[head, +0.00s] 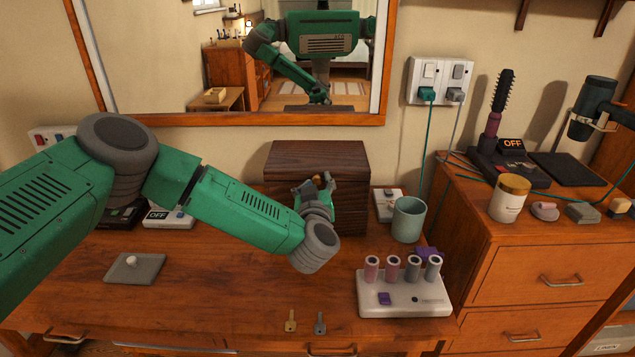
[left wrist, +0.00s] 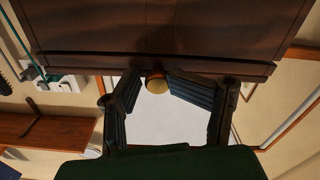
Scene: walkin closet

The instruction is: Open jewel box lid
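The jewel box (head: 318,158) is a dark brown wooden box at the back of the dresser, below the mirror. Its lid looks closed. A round gold knob (left wrist: 157,84) shows at the lid's front edge in the left wrist view. My left gripper (head: 317,184) is at the box's front. In the left wrist view its bent fingers (left wrist: 152,82) are on both sides of the knob, tips close to it, with a small gap on one side. I see no firm grip. The gripper hides part of the box front. My right gripper is not in view.
A teal cup (head: 408,220) and a white stand with several rollers (head: 404,292) are to the right. Two keys (head: 291,321) lie near the front edge. A grey plate with a white knob (head: 135,268) is at left. The mirror (head: 235,121) hangs above the box.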

